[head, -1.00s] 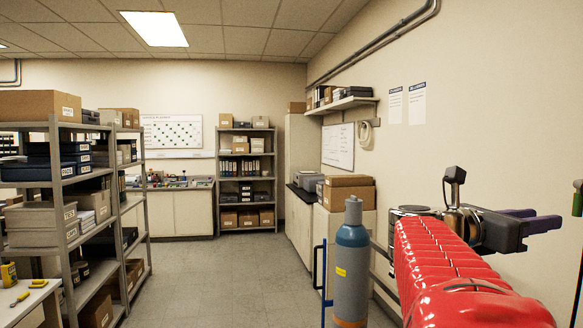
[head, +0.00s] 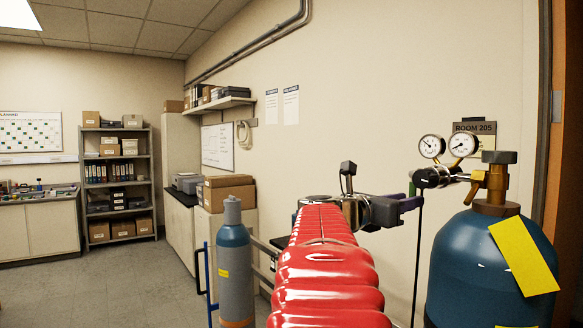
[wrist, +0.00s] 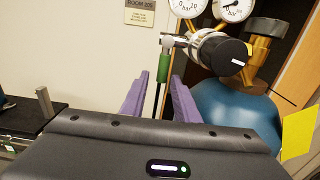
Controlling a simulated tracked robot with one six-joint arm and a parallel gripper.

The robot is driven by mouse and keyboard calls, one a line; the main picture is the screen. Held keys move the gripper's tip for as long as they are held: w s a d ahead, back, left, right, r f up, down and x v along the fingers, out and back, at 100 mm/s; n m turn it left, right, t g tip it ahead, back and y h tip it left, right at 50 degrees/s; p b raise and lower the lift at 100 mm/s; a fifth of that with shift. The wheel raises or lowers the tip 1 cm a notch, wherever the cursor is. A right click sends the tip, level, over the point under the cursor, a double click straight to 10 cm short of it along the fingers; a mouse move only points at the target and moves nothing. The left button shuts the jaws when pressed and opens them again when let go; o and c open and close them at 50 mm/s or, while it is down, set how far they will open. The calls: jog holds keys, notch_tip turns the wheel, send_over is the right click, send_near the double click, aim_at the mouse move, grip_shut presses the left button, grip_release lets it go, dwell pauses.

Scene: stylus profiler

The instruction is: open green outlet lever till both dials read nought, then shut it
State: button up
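A regulator (head: 433,178) with two round dials (head: 432,146) (head: 463,144) sits on the brass valve of a blue gas cylinder (head: 480,260) at the right. The dials' needles are too small to read; in the wrist view (wrist: 232,8) the dials are cut by the top edge. The green outlet lever (wrist: 164,65) points down at the regulator's left end in the wrist view; its green also shows in the head view (head: 412,190). My gripper (wrist: 161,76) is open, its purple fingers apart. The lever appears between the fingertips in the picture; I see no contact.
A black hose (head: 418,250) hangs below the outlet. A yellow tag (head: 525,257) is on the cylinder. A slim grey-blue cylinder (head: 234,265) stands left of my red arm. A room sign (head: 474,130) is on the wall behind. The floor (head: 110,285) at left is clear.

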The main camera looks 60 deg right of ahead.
jog(key=shift+s, duration=0.15)
dwell(0.5)
grip_shut()
dwell(1.3)
jog(key=shift+d, duration=0.1)
jog(key=m, duration=0.1)
jog(key=w+m, duration=0.1)
jog(key=m, duration=0.1)
jog(key=w+m, duration=0.1)
jog(key=shift+d+r+m, duration=0.3)
jog(key=shift+d+r, duration=0.05)
jog(key=shift+d, duration=0.05)
